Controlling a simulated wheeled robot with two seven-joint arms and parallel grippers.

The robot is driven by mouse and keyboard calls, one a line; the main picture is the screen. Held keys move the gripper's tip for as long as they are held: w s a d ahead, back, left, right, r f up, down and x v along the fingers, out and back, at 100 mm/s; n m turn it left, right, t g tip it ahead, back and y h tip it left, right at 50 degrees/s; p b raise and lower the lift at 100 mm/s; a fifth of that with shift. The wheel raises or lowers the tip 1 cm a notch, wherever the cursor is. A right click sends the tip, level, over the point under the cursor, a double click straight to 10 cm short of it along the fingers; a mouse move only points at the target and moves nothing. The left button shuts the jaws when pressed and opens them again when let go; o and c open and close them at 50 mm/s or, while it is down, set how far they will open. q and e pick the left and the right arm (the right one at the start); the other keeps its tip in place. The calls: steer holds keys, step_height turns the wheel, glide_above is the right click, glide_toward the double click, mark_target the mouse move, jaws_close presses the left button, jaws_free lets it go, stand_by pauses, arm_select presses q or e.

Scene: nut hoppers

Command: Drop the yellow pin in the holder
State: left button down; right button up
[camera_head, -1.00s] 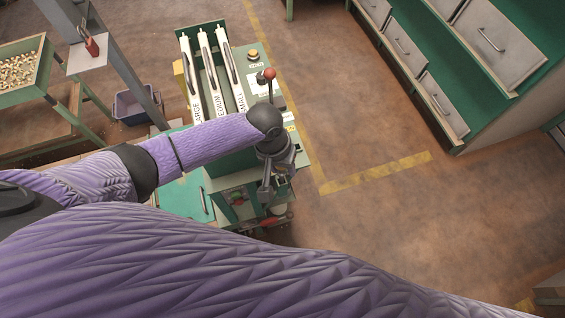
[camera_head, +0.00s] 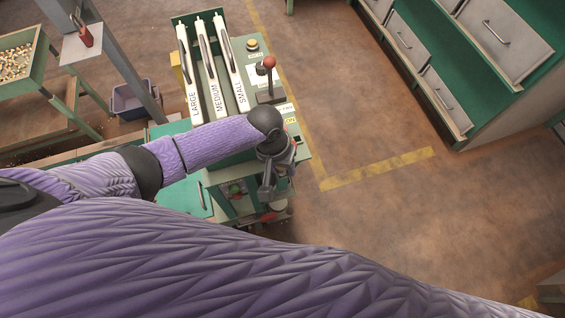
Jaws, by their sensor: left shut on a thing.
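My left gripper (camera_head: 267,188) hangs over the right front corner of the green hopper machine (camera_head: 245,170), pointing down. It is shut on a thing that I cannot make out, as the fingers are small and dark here. I cannot pick out the yellow pin in this view. The holder cannot be told apart either; my arm hides part of the machine top. My right gripper is not in view.
The machine carries LARGE, MEDIUM and SMALL chutes (camera_head: 222,75), a red-knobbed lever (camera_head: 269,62) and a yellow button (camera_head: 252,45). A nut tray (camera_head: 42,66) and a grey bin (camera_head: 134,104) stand left. Drawers (camera_head: 446,102) stand right. The floor between is clear.

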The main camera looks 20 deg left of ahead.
arm_select(q)
steer(key=shift+f, duration=0.3)
steer(key=shift+c, duration=1)
jaws_free()
steer(key=shift+r, duration=0.3)
steer(key=r+p, duration=0.1)
steer(key=r, duration=0.2)
steer(key=a+r+p, duration=0.1)
steer(key=r, duration=0.2)
steer(key=r+p, duration=0.1)
steer(key=r, duration=0.2)
steer(key=shift+a+p, duration=0.35)
steer(key=shift+p, duration=0.05)
steer(key=shift+r, duration=0.1)
